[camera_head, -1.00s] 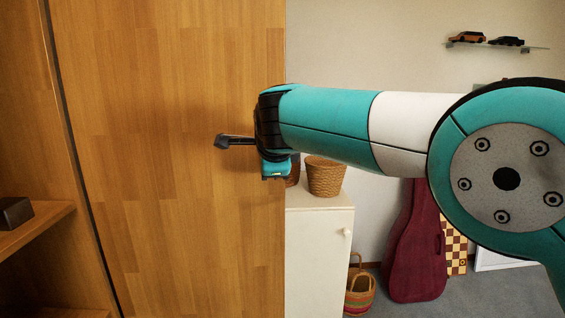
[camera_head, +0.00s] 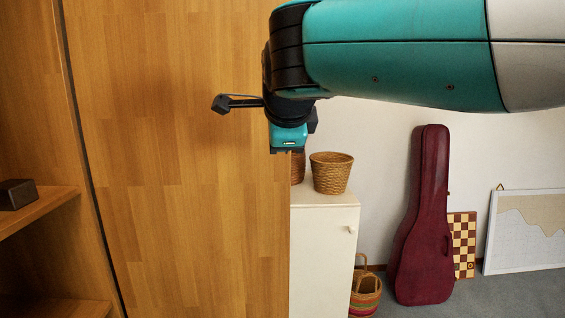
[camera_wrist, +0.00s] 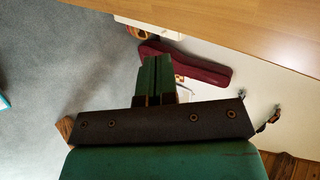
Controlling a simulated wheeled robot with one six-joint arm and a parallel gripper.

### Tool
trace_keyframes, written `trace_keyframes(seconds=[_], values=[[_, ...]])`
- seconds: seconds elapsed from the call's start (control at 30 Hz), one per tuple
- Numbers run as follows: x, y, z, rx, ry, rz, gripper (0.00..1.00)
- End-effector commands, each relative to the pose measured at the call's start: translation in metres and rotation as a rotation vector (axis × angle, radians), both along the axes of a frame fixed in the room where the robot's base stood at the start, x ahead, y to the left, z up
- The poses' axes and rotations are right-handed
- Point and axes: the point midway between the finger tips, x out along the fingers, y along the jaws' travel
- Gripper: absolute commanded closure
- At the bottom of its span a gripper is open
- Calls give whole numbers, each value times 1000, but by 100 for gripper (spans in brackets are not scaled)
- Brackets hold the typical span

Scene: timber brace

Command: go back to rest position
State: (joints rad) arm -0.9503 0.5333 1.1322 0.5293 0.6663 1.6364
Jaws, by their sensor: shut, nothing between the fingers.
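My gripper (camera_wrist: 157,62) shows in the wrist view with its two green fingers side by side and shut, with nothing between them. Floor and a dark red case lie beyond the fingertips. In the head view my teal and white arm reaches in from the upper right. Its wrist end is in front of the right edge of a large wooden panel (camera_head: 175,190). The gripper's fingers cannot be made out in the head view.
A white cabinet (camera_head: 325,250) with a wicker basket (camera_head: 331,173) on top stands right of the panel. A striped basket (camera_head: 365,294), dark red instrument case (camera_head: 425,225), checkered board (camera_head: 463,245) and framed board (camera_head: 525,240) stand beyond. A wooden shelf (camera_head: 45,210) holds a dark block (camera_head: 17,194).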

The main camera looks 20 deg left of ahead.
Motion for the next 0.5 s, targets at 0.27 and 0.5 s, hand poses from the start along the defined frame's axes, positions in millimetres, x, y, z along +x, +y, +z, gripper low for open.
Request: trace_keyframes(seconds=[0.27, 0.5], values=[[-25, -9, 24, -4, 1, 3, 100], [-23, -76, 18, -246, 11, 232, 100]])
